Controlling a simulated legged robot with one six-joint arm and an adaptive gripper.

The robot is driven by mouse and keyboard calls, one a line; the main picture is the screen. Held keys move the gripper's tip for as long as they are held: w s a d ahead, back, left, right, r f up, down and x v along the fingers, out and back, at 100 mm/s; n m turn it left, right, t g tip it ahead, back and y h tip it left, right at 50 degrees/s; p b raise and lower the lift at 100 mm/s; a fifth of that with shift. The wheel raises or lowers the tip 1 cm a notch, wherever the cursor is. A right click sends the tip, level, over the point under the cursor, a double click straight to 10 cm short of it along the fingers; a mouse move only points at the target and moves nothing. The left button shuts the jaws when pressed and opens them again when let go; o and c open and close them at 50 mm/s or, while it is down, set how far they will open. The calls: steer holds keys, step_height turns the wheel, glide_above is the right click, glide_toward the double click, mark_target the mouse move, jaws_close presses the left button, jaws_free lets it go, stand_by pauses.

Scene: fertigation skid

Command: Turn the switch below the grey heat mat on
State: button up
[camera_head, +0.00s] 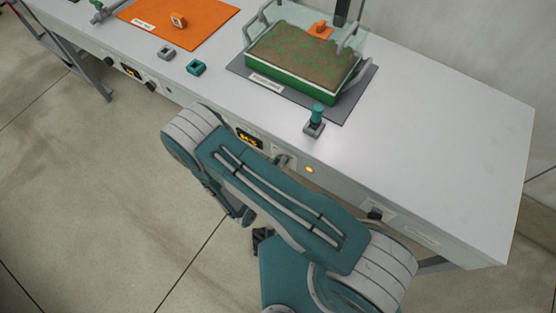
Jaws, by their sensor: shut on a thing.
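The grey heat mat (353,104) lies on the white bench top under a green-rimmed planted tray. On the bench's front panel below the mat are a lit orange display (249,139) and a lit orange lamp (310,170). Between them a small grey-green part (284,160) shows just above my arm's link. It may be the switch, but its setting cannot be read. My teal arm crosses in front of the panel. My gripper is not clearly seen; my arm seems to hide it.
An orange mat (206,17) lies at the back left, with a display (130,70) and dark knob (151,86) below. Another dark knob (375,214) is at right. The right bench top is clear.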

steer(key=shift+f+m, duration=0.15)
steer(key=shift+m, duration=0.75)
steer(key=o, duration=1.1)
steer(key=shift+o, duration=0.2)
steer(key=shift+a, duration=0.15)
steer(key=v, duration=1.2)
steer(key=shift+w, duration=0.1)
